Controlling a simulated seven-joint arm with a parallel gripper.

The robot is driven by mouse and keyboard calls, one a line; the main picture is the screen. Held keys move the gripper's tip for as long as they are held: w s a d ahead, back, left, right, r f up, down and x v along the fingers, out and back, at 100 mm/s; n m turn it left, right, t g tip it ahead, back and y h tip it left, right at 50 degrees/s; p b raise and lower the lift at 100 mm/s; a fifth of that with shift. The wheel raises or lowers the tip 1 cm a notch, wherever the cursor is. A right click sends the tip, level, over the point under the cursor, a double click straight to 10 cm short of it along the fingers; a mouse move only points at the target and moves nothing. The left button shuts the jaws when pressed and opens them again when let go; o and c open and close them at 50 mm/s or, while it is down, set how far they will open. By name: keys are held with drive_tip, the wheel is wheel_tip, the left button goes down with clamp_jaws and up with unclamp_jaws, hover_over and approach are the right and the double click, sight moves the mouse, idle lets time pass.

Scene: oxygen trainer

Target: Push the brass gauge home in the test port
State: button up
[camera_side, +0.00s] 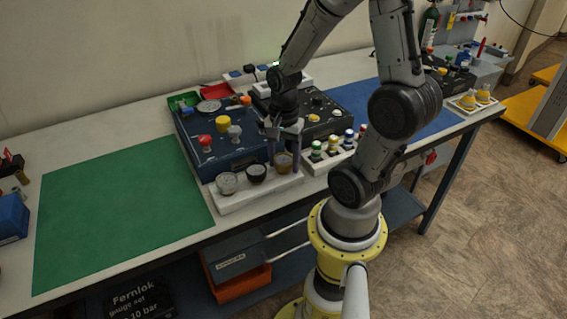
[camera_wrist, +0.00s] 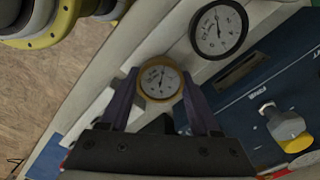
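The brass gauge (camera_side: 284,160) has a white dial and a gold rim. It stands at the right end of a white rack (camera_side: 240,200) at the table's front edge. In the wrist view, the brass gauge (camera_wrist: 160,80) sits between the two fingers of my gripper (camera_wrist: 161,76). In the side view, my gripper (camera_side: 284,152) points down with a finger on either side of the gauge. The fingertips lie at or very near its rim; I cannot tell whether they touch. The gauge's stem is hidden. I cannot pick out the test port with certainty.
A black gauge (camera_side: 256,173) and a silver gauge (camera_side: 227,183) share the rack. Behind is a blue panel (camera_side: 190,148) with red and yellow knobs. A tray of several capped fittings (camera_side: 333,146) stands to the right. The green mat (camera_side: 120,215) is clear.

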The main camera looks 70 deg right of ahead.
sight(284, 158)
clamp_jaws()
drive_tip(key=shift+w+r, duration=0.1)
drive_tip(key=shift+r, duration=0.45)
wheel_tip(284, 158, up, 9)
drive_tip(key=shift+r, duration=0.2)
drive_tip(key=w+d+r+m, duration=0.2)
drive_tip(key=w+d+r, duration=0.3)
drive_tip(key=w+d, duration=0.35)
drive_tip(key=w+d+r+m, duration=0.1)
drive_tip(key=w+d+r, duration=0.4)
drive_tip(key=w+d, duration=0.3)
drive_tip(key=w+d+f, duration=0.5)
drive_tip(key=shift+w+d+f+m, duration=0.15)
drive_tip(key=shift+w+f+m, duration=0.15)
drive_tip(key=shift+f+m, duration=0.1)
